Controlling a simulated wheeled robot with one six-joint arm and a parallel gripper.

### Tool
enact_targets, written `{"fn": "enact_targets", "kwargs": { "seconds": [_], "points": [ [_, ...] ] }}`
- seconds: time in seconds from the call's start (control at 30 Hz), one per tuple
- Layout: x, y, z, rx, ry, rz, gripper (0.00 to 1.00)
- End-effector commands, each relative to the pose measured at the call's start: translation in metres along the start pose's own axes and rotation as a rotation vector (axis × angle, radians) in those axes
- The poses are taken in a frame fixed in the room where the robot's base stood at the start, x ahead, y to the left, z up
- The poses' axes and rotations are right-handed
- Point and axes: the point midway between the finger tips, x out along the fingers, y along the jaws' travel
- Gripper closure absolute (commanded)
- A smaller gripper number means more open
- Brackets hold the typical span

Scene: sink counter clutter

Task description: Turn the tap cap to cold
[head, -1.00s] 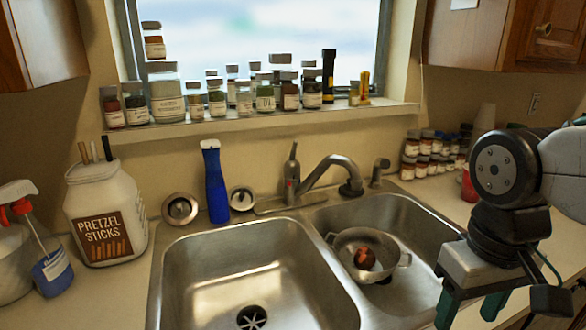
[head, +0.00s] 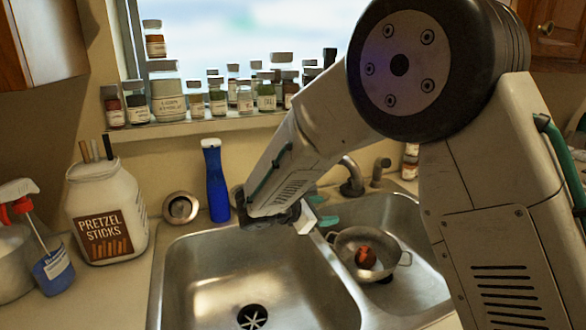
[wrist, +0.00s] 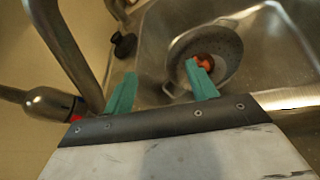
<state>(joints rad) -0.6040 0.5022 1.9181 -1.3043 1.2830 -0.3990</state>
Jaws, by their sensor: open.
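The metal tap shows in the wrist view, with its spout (wrist: 62,45) running up along the left side. Its cap (wrist: 48,103), with a red mark and a lever reaching to the left edge, sits at the lower left of that view, partly cut off by my gripper body. In the head view only the spout's end (head: 351,176) shows; my arm hides the cap. My gripper (wrist: 161,70) has its green fingers apart with nothing between them. It is over the sink beside the spout, to the right of the cap in the wrist view. It also shows in the head view (head: 322,208).
The right basin holds a colander (head: 345,240) with a reddish-brown item (head: 366,257) in it. The left basin (head: 215,275) is empty. A blue bottle (head: 216,185), a pretzel jar (head: 105,205) and a spray bottle (head: 50,255) stand to the left. Jars (head: 168,95) line the sill.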

Motion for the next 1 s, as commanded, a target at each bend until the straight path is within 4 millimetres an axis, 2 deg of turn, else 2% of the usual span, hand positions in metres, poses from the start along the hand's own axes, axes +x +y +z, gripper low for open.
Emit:
{"fn": "enact_targets", "kwargs": {
  "seconds": [0.03, 0.13, 0.2, 0.3, 0.47, 0.8, 1.0],
  "points": [
    [-0.005, 0.026, -0.022, -0.087, -0.035, 0.092, 0.43],
    [-0.018, 0.078, -0.045, -0.239, -0.125, 0.276, 0.43],
    [-0.025, 0.109, -0.044, -0.304, -0.187, 0.369, 0.43],
    [-0.04, 0.14, -0.029, -0.359, -0.261, 0.461, 0.43],
    [-0.042, 0.15, -0.024, -0.433, -0.307, 0.489, 0.43],
    [0.001, 0.174, -0.015, -0.435, -0.306, 0.484, 0.43],
    [0.018, 0.185, -0.012, -0.435, -0.305, 0.485, 0.43]
  ]
}}
